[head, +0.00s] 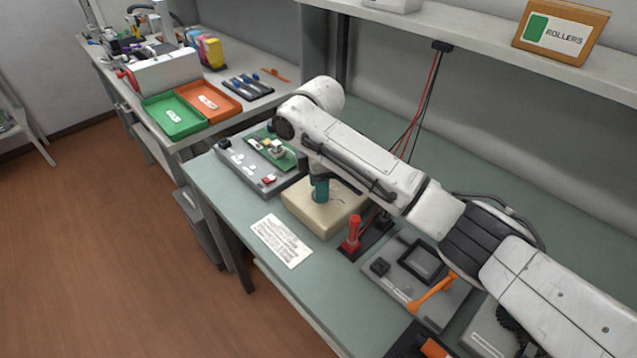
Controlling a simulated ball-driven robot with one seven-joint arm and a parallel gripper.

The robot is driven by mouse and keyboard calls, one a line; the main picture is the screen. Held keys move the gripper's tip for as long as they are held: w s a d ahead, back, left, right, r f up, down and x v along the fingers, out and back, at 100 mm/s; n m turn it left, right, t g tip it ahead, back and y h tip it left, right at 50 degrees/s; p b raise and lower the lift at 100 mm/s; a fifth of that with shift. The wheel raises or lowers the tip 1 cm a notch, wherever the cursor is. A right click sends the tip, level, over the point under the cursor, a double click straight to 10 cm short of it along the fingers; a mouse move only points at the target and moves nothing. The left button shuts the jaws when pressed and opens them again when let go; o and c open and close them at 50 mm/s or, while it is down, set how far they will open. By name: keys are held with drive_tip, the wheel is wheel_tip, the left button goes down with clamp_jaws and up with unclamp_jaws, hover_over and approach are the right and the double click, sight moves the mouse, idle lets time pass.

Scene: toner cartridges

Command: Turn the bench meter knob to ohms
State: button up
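I cannot make out with certainty which thing is the bench meter, and no dial marking is readable. A dark, ridged round part (511,322), perhaps a knob, shows on a grey unit (485,340) at the lower right, partly covered by my arm. A small black knob-like part (225,143) also sits on the left end of a grey base holding a green circuit board (277,152). My arm reaches from the lower right across the bench to the left.
A beige block (300,212) with a teal cylinder (320,190), red (353,232) and black posts, and a grey fixture with an orange lever (432,293) crowd the bench. A white sheet (281,240) lies in front. Green (170,126) and orange trays stand far left. A shelf (475,40) overhangs.

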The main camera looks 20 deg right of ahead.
drive_tip(key=c, duration=0.6)
